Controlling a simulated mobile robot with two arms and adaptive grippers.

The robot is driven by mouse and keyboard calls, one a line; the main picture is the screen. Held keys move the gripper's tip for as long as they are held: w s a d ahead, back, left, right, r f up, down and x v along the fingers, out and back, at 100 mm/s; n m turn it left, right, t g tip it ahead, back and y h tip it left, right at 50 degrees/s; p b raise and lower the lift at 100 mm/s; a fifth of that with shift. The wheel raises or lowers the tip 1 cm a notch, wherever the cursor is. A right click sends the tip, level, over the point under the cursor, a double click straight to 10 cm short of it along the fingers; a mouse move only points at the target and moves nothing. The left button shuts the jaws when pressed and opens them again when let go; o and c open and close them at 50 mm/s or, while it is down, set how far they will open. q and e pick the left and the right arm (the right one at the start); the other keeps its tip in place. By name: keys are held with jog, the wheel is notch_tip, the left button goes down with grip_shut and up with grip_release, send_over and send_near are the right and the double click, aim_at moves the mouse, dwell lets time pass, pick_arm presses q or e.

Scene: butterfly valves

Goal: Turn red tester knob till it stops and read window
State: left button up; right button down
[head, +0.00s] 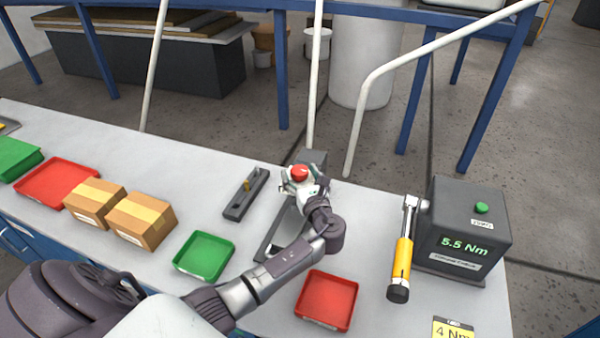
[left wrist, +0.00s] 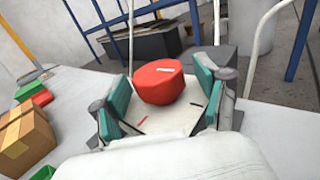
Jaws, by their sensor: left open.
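The red tester knob (head: 299,172) sits on a dark grey tester (head: 312,157) near the back edge of the bench. My left gripper (head: 302,180) is at the knob. In the left wrist view the red knob (left wrist: 158,82) lies between the two teal-padded fingers of my left gripper (left wrist: 165,98), which are open with a gap visible beside the knob. A white mark shows on top of the knob. Most of the tester is hidden behind my left arm, and I cannot read its window. My right gripper is not in view.
A torque tester box (head: 465,230) reading 5.5 Nm stands at the right, with a yellow-handled wrench (head: 402,255) beside it. A green tray (head: 204,255), a red tray (head: 327,300), cardboard boxes (head: 142,220) and a dark fixture (head: 246,194) surround my arm.

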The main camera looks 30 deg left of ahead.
pick_arm(q)
jog(key=shift+c, duration=1)
jog(key=c, duration=1)
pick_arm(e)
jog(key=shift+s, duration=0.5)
pick_arm(q)
jog(key=shift+r+t, duration=0.1)
jog(key=shift+t, duration=0.2)
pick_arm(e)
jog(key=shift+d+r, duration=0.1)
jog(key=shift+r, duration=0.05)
